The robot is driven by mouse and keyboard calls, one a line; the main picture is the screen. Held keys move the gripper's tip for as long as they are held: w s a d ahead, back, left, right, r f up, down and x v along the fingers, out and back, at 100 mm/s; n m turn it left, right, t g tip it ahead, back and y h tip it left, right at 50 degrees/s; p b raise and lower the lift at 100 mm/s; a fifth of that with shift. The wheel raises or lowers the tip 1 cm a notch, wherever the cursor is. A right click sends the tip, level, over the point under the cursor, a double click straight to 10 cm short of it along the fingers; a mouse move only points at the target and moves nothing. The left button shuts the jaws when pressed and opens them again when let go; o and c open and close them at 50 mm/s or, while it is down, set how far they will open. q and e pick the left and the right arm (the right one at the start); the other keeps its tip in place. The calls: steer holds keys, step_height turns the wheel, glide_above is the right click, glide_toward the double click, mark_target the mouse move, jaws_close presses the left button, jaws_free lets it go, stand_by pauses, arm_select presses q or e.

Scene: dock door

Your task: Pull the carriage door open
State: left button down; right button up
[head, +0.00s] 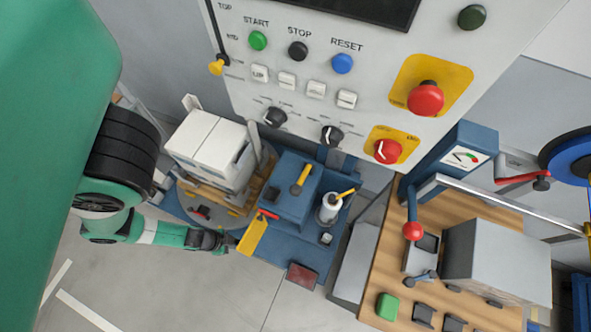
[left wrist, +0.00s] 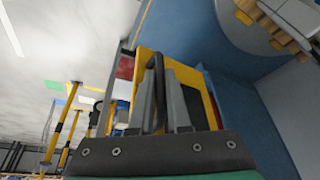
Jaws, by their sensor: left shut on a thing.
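The yellow carriage door (head: 255,235) stands at the left front of the blue machine base in the head view. It also shows close up in the left wrist view (left wrist: 207,103), with a dark handle (left wrist: 156,68) on it. My left gripper (head: 229,240) is at the door's left side. In the left wrist view its grey fingers (left wrist: 163,95) are on either side of the dark handle and shut on it. The fingers partly hide the door and handle. My right gripper is in neither view.
A blue machine base (head: 295,242) with a white boxy unit (head: 213,147) on a round table lies behind the door. A control panel (head: 300,110) with buttons and knobs overhangs it. A wooden bench (head: 380,280) stands on the right. Grey floor (head: 200,290) in front is clear.

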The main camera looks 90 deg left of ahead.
arm_select(q)
steer(key=shift+w+r, duration=0.1)
steer(key=shift+w, duration=0.1)
steer(key=c, duration=0.9)
jaws_free()
steer(key=shift+s, duration=0.1)
steer(key=shift+s+r+p, duration=0.15)
steer(key=shift+r+p, duration=0.2)
steer(key=shift+r, duration=0.05)
steer(key=p+v, duration=0.4)
steer(key=v, duration=0.6)
steer(key=shift+s+r+p, duration=0.25)
steer(key=shift+r+p, duration=0.05)
steer(key=shift+p, duration=0.05)
